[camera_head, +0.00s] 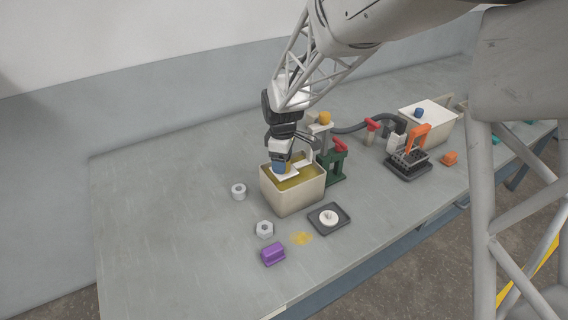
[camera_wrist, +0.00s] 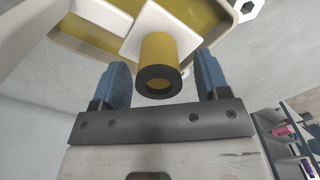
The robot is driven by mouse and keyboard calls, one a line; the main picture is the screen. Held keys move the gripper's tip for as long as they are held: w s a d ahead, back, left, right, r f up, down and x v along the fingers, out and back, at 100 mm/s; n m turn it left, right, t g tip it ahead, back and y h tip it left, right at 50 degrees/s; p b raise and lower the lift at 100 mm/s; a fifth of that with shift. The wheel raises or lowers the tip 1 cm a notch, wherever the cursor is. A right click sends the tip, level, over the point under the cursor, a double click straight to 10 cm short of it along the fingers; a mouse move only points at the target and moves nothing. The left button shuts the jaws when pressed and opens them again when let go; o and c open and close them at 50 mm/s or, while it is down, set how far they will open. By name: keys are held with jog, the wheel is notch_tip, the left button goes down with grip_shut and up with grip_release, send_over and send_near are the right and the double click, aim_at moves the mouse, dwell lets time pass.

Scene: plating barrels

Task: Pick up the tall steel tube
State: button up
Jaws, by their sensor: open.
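No tall steel tube can be made out for certain. My gripper (camera_head: 283,166) is over the cream tank (camera_head: 302,199) of yellow liquid in the head view. In the wrist view its blue fingers (camera_wrist: 163,62) are open, one on each side of a yellow cylinder with a dark hollow end (camera_wrist: 157,52). The cylinder rises from a white plate (camera_wrist: 130,40) at the tank; I cannot tell whether the fingers touch it. In the head view my gripper mostly hides it. A short pale hollow ring (camera_head: 239,191) stands left of the tank.
A hex nut (camera_head: 265,230), a purple block (camera_head: 273,254) and a black tray (camera_head: 343,226) lie in front of the tank. A green stand (camera_head: 334,168) is close on its right. Further right are a dark rack (camera_head: 408,164) and a white-topped box (camera_head: 432,117). The table's left is clear.

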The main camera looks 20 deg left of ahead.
jog(key=shift+f, duration=0.5)
jog(key=c, duration=1)
jog(key=shift+r, duration=0.15)
jog(key=shift+r, duration=1.4)
jog(key=shift+s+d+r, duration=0.1)
jog(key=shift+s+r, duration=0.05)
jog(key=shift+r, duration=0.15)
jog(key=s+d, duration=0.2)
jog(key=s, duration=0.2)
jog(key=s+d+r, duration=0.1)
jog(key=s+d, duration=0.2)
jog(key=s, duration=0.2)
jog(key=s+d, duration=0.2)
jog(key=s, duration=0.2)
jog(key=shift+s+d+r, duration=0.15)
jog(key=shift+s+d, duration=0.1)
jog(key=shift+d, duration=0.15)
